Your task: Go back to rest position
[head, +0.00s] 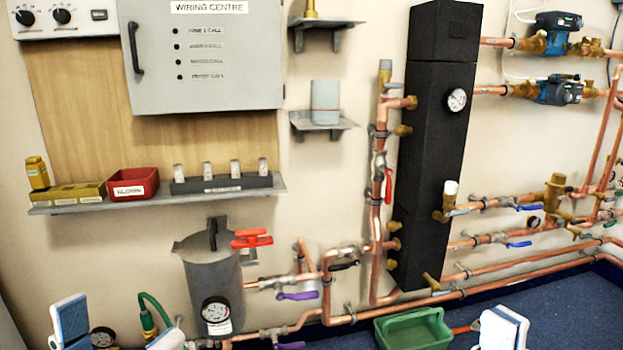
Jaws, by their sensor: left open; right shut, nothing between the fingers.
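My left gripper (118,332) shows at the bottom left edge, with two white and blue fingers spread apart and nothing between them. A pressure gauge and a green hose show behind and between its fingers. My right gripper (501,328) shows at the bottom right, with its white and blue fingers together and holding nothing visible. It appears just right of a green tray (413,312). Most of both arms is out of view.
A grey cylindrical vessel (213,270) with a red-handled valve (251,239) stands behind my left gripper. Copper pipes (380,305) run along the wall beside a black column (432,150). A shelf (160,199) holds small boxes. Blue floor (570,305) is clear at the right.

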